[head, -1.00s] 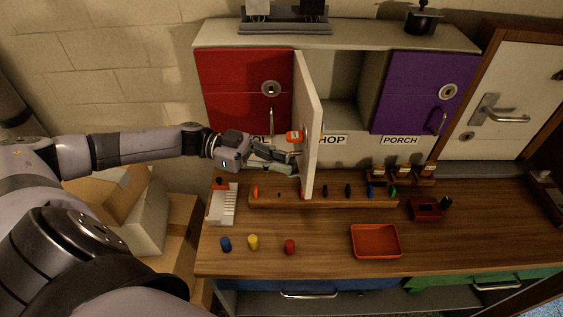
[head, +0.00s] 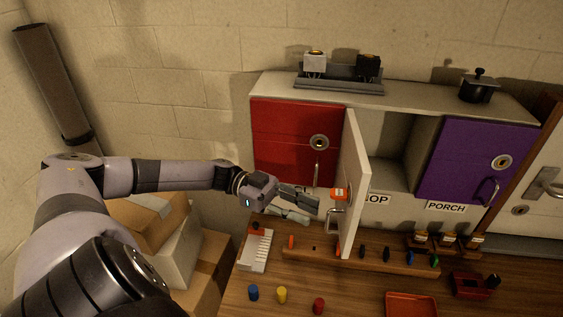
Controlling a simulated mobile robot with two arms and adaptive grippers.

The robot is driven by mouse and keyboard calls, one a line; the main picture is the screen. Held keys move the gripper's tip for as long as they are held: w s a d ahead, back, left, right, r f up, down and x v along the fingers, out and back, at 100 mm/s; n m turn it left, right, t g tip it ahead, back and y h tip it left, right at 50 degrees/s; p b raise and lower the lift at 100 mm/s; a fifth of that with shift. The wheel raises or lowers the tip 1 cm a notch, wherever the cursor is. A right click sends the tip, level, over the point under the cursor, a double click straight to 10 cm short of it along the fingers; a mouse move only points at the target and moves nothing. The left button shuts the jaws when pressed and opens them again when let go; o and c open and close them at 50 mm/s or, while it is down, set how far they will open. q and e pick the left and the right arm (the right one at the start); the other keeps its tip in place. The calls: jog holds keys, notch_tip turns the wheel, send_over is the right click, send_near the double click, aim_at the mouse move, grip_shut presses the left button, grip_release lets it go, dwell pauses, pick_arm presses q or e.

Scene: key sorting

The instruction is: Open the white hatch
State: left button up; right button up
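The white hatch door (head: 355,170) stands swung out from the cabinet between the red and purple doors, and the compartment behind it (head: 390,150) shows. An orange key tag (head: 341,193) sits on the left face of the door, above a metal handle (head: 334,222). My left gripper (head: 314,211) is just left of the handle, with its two fingers spread apart and nothing between them. Whether a fingertip touches the door or handle is unclear. My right gripper is not in view.
The red door (head: 285,130) and purple door (head: 470,160) are shut. A wooden strip (head: 400,266) with several keys lies below the hatch. Blue (head: 253,293), yellow (head: 282,295) and red (head: 319,306) pegs and a red tray (head: 411,303) are on the worktop.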

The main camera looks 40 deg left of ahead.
pick_arm(q)
jog(key=v, duration=0.7)
jog(key=shift+a, duration=0.3)
jog(key=shift+s, duration=0.15)
